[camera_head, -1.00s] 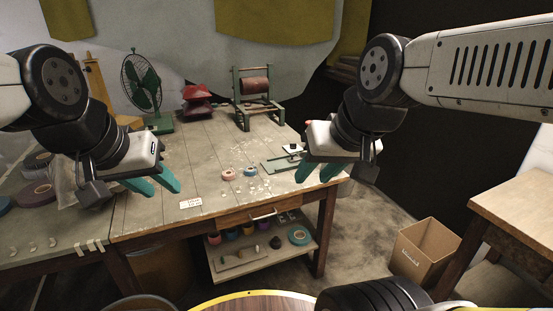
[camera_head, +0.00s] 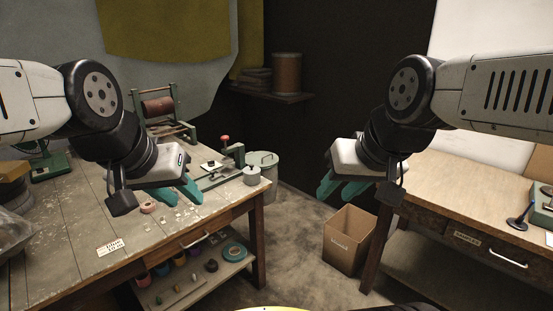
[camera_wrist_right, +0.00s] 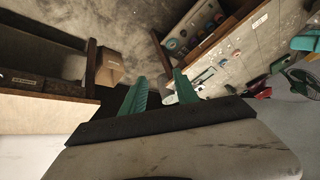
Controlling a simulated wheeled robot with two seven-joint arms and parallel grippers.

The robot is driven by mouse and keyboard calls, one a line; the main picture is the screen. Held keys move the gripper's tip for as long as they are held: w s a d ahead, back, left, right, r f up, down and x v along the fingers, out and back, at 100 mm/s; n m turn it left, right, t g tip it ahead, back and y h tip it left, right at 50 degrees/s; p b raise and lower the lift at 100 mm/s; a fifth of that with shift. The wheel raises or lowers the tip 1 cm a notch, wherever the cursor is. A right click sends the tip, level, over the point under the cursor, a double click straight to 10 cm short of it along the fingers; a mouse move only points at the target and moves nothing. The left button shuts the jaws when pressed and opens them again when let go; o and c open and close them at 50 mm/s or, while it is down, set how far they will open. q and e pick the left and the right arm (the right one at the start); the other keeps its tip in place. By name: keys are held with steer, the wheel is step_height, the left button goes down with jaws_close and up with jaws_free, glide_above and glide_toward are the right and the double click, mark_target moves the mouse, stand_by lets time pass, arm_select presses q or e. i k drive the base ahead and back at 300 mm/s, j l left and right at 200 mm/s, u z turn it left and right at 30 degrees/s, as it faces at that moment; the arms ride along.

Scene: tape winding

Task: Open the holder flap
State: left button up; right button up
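A green bench fixture (camera_head: 232,158) with a red knob sits at the right end of the worn wooden table in the head view. It may be the holder; I cannot make out a flap on it. My left gripper (camera_head: 186,197) is open and empty, above the table and in front of the fixture, partly covering that area. My right gripper (camera_head: 336,194) is open and empty in the air, right of the table and above the floor gap. In the right wrist view its two teal fingers (camera_wrist_right: 160,88) stand apart with nothing between them.
The worn table (camera_head: 75,215) carries a tape roll (camera_head: 148,207), a paper label (camera_head: 110,247) and a winding stand (camera_head: 160,107). A cardboard box (camera_head: 348,240) stands on the floor between this table and a second table (camera_head: 470,195) at the right. A lidded bin (camera_head: 263,160) stands behind.

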mark_target(260, 155)
steer(key=i+u, duration=0.2)
steer(key=i, duration=0.25)
steer(key=i+l+u, duration=0.15)
steer(key=i, duration=0.3)
steer(key=i+l+u, duration=0.2)
steer(key=i, duration=0.25)
steer(key=i+l+u, duration=0.2)
steer(key=i, duration=0.25)
